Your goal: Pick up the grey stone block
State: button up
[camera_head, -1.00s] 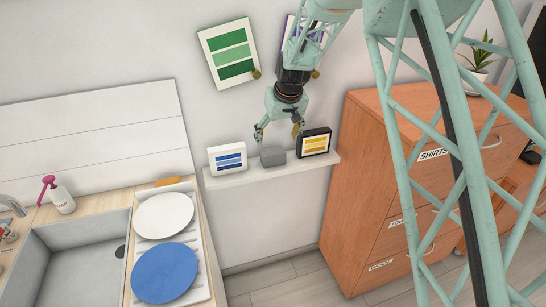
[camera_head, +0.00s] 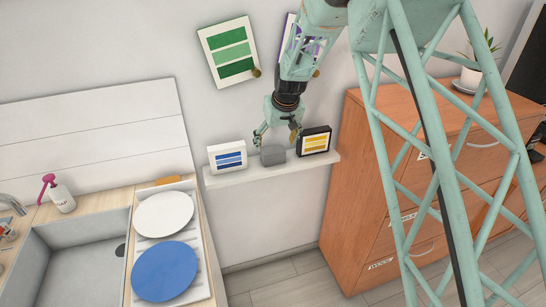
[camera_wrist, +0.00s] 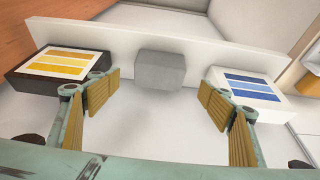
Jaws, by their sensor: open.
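The grey stone block (camera_head: 273,155) sits on a white wall shelf (camera_head: 235,177), between a white frame with blue stripes (camera_head: 227,157) and a black frame with yellow stripes (camera_head: 315,141). In the wrist view the block (camera_wrist: 160,71) lies ahead, centred between my fingers. My gripper (camera_head: 278,133) is open and empty, just above and in front of the block in the head view. Its yellow-padded fingers (camera_wrist: 166,101) are spread wide in the wrist view and do not appear to touch the block.
The two striped frames stand close on either side of the block. A green-striped picture (camera_head: 228,51) hangs on the wall above. A wooden drawer cabinet (camera_head: 350,190) stands right of the shelf. A counter with a sink (camera_head: 75,262), a white plate (camera_head: 164,213) and a blue plate (camera_head: 165,271) is left.

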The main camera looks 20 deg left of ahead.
aim_at(274, 151)
jog(key=shift+x, duration=2.15)
jog(key=shift+f, duration=0.1)
jog(key=shift+x, duration=2.45)
jog(key=shift+w, duration=0.1)
jog(key=c, duration=1.3)
jog(key=shift+c, duration=0.5)
